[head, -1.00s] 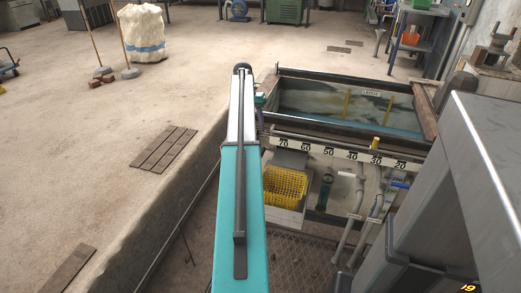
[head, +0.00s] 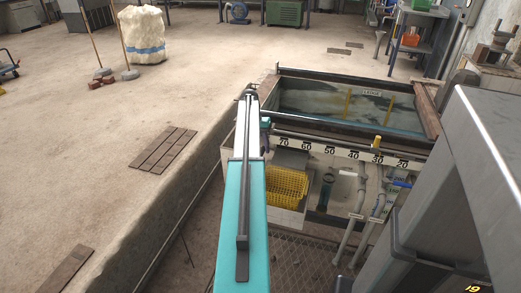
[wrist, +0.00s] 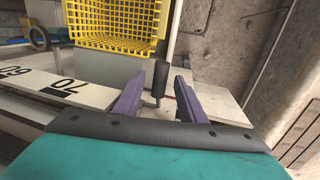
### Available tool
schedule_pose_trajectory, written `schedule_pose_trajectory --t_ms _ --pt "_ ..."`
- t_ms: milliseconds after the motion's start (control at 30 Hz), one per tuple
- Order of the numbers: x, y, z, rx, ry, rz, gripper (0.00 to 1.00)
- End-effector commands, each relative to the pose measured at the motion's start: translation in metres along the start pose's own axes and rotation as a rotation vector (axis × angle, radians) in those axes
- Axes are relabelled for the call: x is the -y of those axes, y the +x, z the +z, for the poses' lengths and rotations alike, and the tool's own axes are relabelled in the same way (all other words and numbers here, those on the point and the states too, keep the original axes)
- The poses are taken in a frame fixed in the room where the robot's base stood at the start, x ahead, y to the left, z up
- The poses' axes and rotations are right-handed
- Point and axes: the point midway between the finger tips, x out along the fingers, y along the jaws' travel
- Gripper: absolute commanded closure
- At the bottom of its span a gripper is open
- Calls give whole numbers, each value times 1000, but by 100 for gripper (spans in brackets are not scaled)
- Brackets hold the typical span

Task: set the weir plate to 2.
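A tank (head: 335,104) of murky water stands right of my arm in the head view. A white scale strip (head: 342,153), marked 70 to 20 from left to right, runs along its near side. I cannot tell which part is the weir plate, nor see a mark 2. In the wrist view my gripper (wrist: 159,92) is open, its two purple fingers apart. A dark upright peg (wrist: 160,76) shows between them, with gaps at both sides. The strip's 70 end (wrist: 72,88) lies left of the fingers.
A yellow basket (head: 286,186) sits below the strip's left end; it also shows in the wrist view (wrist: 118,22). Grey pipes (head: 351,215) run below the strip. A large grey housing (head: 450,200) fills the right side. The floor at left is mostly clear.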

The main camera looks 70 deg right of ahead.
Motion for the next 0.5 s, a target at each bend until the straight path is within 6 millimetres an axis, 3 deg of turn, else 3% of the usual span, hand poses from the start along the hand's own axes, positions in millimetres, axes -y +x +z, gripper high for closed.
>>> schedule_pose_trajectory --t_ms 367,500 --pt "0 4 0 -1 0 0 63" --pt "0 4 0 -1 0 0 85"
